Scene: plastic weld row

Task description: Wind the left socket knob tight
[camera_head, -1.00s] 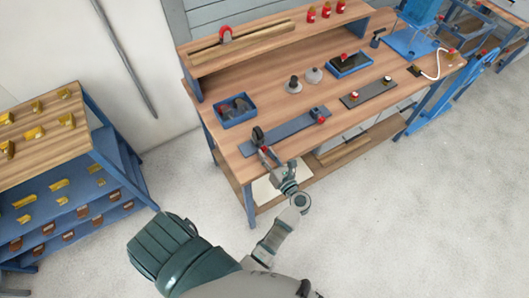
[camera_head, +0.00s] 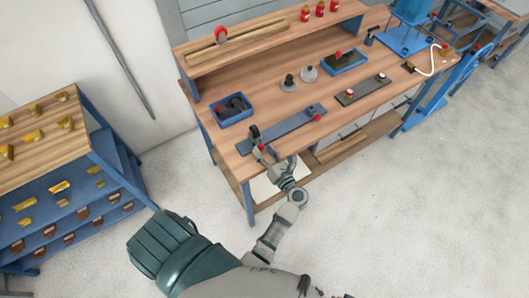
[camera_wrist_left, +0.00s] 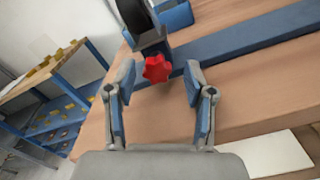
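A red star-shaped knob (camera_wrist_left: 157,69) sits at the front of the left socket, on the near side of a long blue bar (camera_head: 286,131) on the workbench. The socket's dark round part (camera_head: 254,132) stands upright above it. My left gripper (camera_wrist_left: 160,82) is open, with one blue-padded finger on each side of the knob. Its fingertips are near the knob, with gaps visible in the wrist view; no grip shows. In the head view my left gripper (camera_head: 265,153) is at the bench's front edge, largely covering the knob. My right gripper is not in view.
A second red knob (camera_head: 317,117) is at the bar's right end. A blue bin (camera_head: 233,110) stands behind the bar. Grey cone-shaped pieces (camera_head: 309,73) and a dark plate (camera_head: 362,90) are further right. A side rack (camera_head: 65,190) stands left; the floor at right is clear.

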